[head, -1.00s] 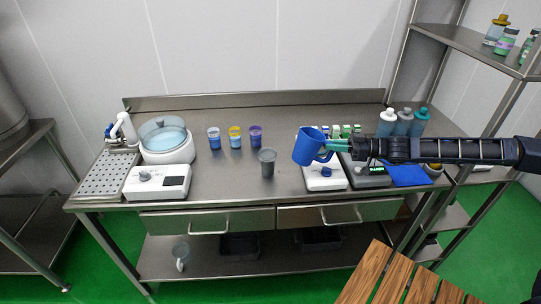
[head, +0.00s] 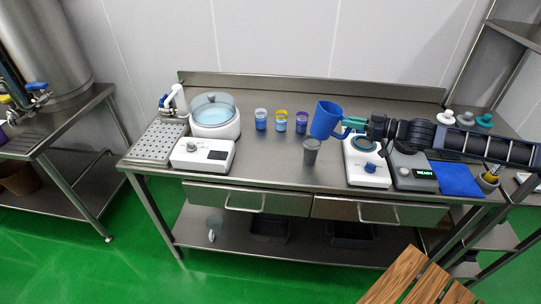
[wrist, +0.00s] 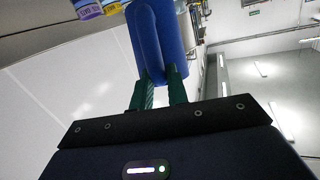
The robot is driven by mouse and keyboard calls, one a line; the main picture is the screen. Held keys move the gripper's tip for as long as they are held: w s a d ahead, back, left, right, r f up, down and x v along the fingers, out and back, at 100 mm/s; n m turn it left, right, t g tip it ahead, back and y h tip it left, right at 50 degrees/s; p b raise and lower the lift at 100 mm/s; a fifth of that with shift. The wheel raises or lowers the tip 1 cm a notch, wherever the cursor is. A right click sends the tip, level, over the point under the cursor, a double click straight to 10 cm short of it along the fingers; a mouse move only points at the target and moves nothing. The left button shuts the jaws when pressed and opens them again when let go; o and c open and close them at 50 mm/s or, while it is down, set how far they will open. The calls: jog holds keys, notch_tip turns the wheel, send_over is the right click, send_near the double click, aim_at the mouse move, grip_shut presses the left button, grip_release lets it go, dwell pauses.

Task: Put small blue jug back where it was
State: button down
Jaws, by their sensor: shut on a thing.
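The jug looks roughly upright in the head view. Its inside is not visible.
A perforated tray (head: 157,145) is at left. The table's front middle is clear.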

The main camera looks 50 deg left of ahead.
jog(key=s+a+r+t, duration=0.1)
jog(key=s+a, duration=0.1)
jog(key=a, duration=0.1)
jog(key=s+a+r+m+t, duration=0.1)
jog(key=s+a, duration=0.2)
jog(key=s+a+t, duration=0.1)
jog(key=s+a, duration=0.1)
jog(key=s, duration=0.1)
jog(key=shift+a+r+m+t, duration=0.3)
jog(key=shift+a+r, duration=0.1)
jog(key=s+a+r+m+t+h, duration=0.1)
jog(key=s+a+r+m+t, duration=0.1)
jog(key=s+a+r+t, duration=0.45)
notch_tip(320, 180, down, 19)
jog(key=s+d+g, duration=0.1)
jog(key=s+g, duration=0.1)
jog(key=s, duration=0.1)
jog(key=shift+d+f+g, duration=0.2)
jog(key=shift+d+g, duration=0.05)
jog(key=shift+g, duration=0.1)
dwell(0.8)
jog(key=c, duration=1.4)
grip_release()
jog(key=shift+f, duration=0.1)
jog(key=shift+o, duration=0.2)
